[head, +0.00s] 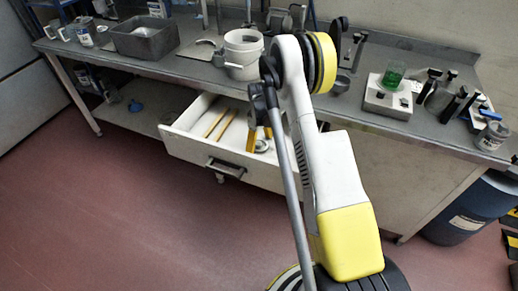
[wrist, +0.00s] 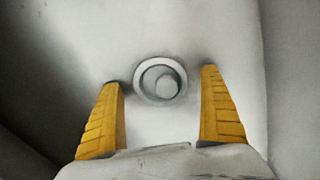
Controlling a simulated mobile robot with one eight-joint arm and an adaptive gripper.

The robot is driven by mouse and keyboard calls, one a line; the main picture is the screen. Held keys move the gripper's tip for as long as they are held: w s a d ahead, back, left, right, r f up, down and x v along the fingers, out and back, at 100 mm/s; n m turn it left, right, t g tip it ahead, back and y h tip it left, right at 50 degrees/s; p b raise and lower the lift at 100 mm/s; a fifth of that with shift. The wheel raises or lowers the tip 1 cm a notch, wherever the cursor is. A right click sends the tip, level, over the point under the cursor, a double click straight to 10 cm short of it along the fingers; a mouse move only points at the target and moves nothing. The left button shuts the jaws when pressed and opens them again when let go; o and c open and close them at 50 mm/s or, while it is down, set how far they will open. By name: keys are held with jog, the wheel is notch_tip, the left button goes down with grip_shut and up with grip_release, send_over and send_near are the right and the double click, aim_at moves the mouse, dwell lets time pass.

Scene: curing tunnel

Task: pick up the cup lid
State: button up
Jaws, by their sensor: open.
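The cup lid (wrist: 146,92) is a small round grey disc with a raised centre. In the wrist view it lies on the pale drawer floor, ahead of and between the two yellow fingertips, with a gap on each side. My gripper (wrist: 162,78) is open and empty. In the head view, my gripper (head: 259,139) reaches down into the open white drawer (head: 186,143). The lid (head: 262,148) shows there as a small grey round thing by the fingertips, partly hidden by my gripper.
Thin yellow sticks (head: 215,122) lie in the drawer to the left. The drawer walls surround my gripper.

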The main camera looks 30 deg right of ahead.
jog(key=c, duration=0.9)
jog(key=shift+c, duration=0.2)
